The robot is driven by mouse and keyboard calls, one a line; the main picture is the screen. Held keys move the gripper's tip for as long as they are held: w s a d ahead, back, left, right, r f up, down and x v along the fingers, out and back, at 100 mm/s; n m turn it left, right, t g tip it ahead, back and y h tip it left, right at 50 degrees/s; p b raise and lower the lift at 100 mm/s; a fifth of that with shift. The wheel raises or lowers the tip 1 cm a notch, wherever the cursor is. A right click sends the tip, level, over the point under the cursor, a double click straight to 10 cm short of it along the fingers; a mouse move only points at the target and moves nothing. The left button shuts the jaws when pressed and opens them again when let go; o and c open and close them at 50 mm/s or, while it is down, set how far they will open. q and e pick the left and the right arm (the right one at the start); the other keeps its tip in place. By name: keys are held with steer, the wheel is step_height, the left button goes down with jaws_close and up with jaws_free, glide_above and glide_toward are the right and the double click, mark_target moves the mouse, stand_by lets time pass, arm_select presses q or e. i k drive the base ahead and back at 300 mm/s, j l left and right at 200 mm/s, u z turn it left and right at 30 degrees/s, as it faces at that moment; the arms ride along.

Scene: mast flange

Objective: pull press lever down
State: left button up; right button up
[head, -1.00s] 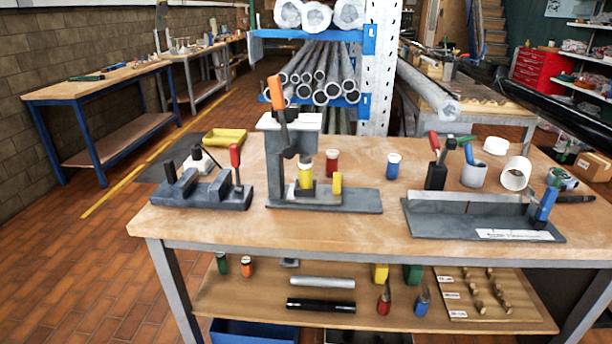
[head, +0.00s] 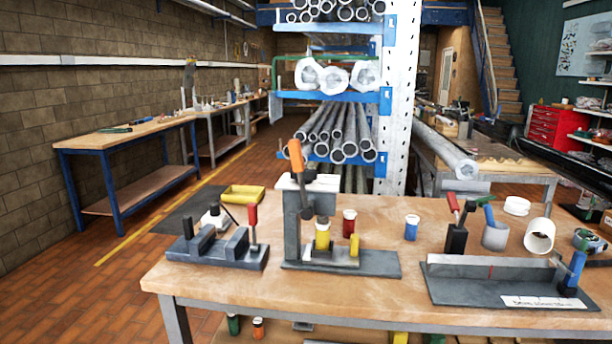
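The press (head: 293,222) stands near the middle of the workbench in the head view, a grey upright frame on a flat dark base plate. Its lever has an orange handle (head: 296,156) that points up, tilted slightly to the left. A yellow cylindrical piece with a pale top (head: 322,236) stands under the press head. A small yellow block (head: 354,245) stands on the base plate to its right. Neither my left nor my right gripper is in view.
On the workbench (head: 220,289), a grey clamp fixture with a red handle (head: 253,218) stands left of the press. A long grey fixture (head: 490,280) with a blue handle lies at right. Red (head: 349,224) and blue (head: 411,228) containers stand behind. A pipe rack (head: 340,130) rises beyond.

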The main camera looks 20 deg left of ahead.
mark_target(307, 213)
steer(key=i+j, duration=0.2)
steer(key=j, duration=0.15)
steer(key=i+j, duration=0.15)
steer(key=j, duration=0.2)
steer(key=i+j, duration=0.2)
steer(key=j, duration=0.15)
